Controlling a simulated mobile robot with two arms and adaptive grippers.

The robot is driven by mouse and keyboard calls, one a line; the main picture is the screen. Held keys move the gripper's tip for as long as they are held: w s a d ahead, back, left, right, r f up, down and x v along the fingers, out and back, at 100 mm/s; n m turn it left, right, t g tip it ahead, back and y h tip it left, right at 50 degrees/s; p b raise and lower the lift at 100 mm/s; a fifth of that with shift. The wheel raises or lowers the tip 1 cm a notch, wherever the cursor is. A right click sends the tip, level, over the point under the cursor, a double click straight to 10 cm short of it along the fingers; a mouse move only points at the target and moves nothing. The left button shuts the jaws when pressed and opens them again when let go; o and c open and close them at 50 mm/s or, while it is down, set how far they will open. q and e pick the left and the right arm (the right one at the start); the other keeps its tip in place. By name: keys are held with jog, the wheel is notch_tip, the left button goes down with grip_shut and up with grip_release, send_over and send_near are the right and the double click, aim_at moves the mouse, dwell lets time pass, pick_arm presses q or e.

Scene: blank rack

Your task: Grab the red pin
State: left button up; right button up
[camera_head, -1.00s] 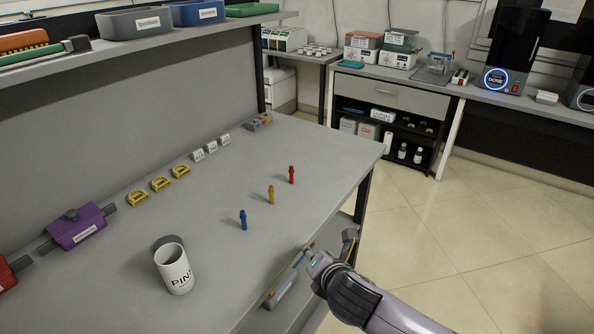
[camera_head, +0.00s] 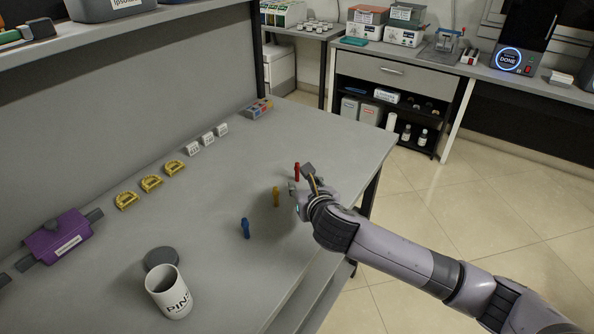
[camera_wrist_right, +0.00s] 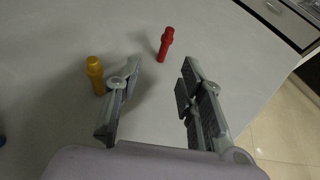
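The red pin (camera_head: 297,172) stands upright on the grey table, near its right edge. In the right wrist view the red pin (camera_wrist_right: 166,42) is ahead of the fingertips, roughly in line with the gap between them. My right gripper (camera_head: 302,178) is over the table just in front of the red pin; its fingers (camera_wrist_right: 157,75) are apart and nothing is between them. The yellow pin (camera_head: 276,196) stands close to the left finger and also shows in the wrist view (camera_wrist_right: 95,75). The blue pin (camera_head: 245,228) stands farther left. My left gripper is out of view.
Yellow clips (camera_head: 151,183), white labelled blocks (camera_head: 207,139) and a purple device (camera_head: 58,238) line the wall side. The table's right edge is near my arm.

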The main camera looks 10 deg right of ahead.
aim_at(298, 173)
jog(key=x, duration=0.3)
jog(key=shift+w+f, duration=0.1)
jog(key=shift+w, duration=0.15)
jog(key=shift+w+d+f, duration=0.1)
jog(key=shift+w, duration=0.25)
jog(key=x, duration=0.3)
jog(key=shift+w+d, duration=0.2)
jog(key=shift+w, duration=0.05)
jog(key=shift+w+f, duration=0.25)
jog(key=shift+w, duration=0.15)
pick_arm(q)
jog(key=shift+w+r, duration=0.35)
jog(key=shift+w, duration=0.5)
pick_arm(e)
jog(key=shift+c, duration=0.3)
pick_arm(q)
jog(key=shift+d, duration=0.1)
pick_arm(e)
grip_shut()
